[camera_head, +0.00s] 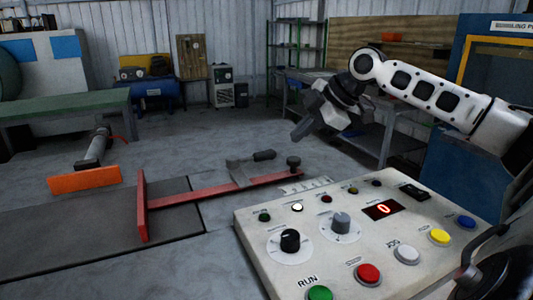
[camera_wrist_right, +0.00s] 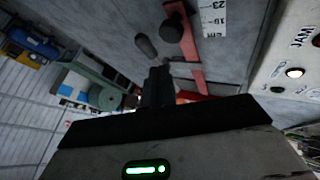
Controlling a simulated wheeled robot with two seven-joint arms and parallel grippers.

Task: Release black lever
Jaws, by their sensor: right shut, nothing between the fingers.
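A short black lever (camera_head: 264,155) sticks out sideways from a grey metal bracket (camera_head: 240,172) on a red bar (camera_head: 210,190). A round black knob (camera_head: 293,161) stands at the bar's right end. In the right wrist view the lever (camera_wrist_right: 145,47) and the knob (camera_wrist_right: 172,28) show side by side beyond the fingers. My right gripper (camera_head: 301,131) is shut and empty, above and to the right of the lever in the head view, apart from it. It also shows in the right wrist view (camera_wrist_right: 157,80). My left gripper is not in view.
A control panel (camera_head: 335,272) with buttons, dials and a red display reading 0 fills the front right. A white scale (camera_head: 305,186) lies between bar and panel. A green-topped bench (camera_head: 65,101) stands at left, shelves (camera_head: 297,45) behind.

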